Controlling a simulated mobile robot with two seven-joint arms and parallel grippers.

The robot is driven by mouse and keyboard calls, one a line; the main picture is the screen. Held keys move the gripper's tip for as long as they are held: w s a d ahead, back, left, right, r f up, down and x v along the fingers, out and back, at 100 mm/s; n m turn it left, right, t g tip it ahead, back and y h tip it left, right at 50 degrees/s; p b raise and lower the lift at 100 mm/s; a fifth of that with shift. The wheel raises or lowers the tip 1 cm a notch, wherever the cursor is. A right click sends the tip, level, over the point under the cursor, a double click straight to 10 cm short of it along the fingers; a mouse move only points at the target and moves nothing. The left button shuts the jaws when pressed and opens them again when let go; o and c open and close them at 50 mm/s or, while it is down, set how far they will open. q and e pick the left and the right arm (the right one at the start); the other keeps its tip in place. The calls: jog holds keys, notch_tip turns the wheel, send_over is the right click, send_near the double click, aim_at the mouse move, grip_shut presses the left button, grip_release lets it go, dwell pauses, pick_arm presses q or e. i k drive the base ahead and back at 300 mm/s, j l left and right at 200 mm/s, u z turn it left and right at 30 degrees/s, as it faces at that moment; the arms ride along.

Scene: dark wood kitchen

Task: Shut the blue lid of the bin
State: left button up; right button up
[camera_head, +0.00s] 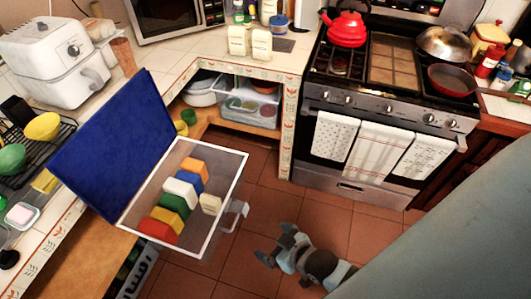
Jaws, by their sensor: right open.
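The bin (240,166) is a clear box with a white rim, standing by the counter at centre left. Its blue lid (115,145) is open, tilted up on the bin's left side and leaning towards the counter. Several coloured blocks (182,190) in orange, blue, white, green, yellow and red lie inside. My right gripper (272,252) is at the lower middle, open and empty, to the right of the bin and apart from it. My left gripper is not in view.
A white latch (235,215) sticks out from the bin's right side. A stove (375,125) with towels stands at the back right. A counter with a white air fryer (62,62) runs along the left. Tiled floor (300,205) between bin and stove is clear.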

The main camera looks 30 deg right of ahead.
aim_at(105, 162)
jog(key=z, duration=0.6)
jog(key=i+l+z, duration=0.1)
jog(key=i+l, duration=0.15)
jog(key=i+l+z, duration=0.1)
jog(key=i+l, duration=0.15)
jog(key=l, duration=0.15)
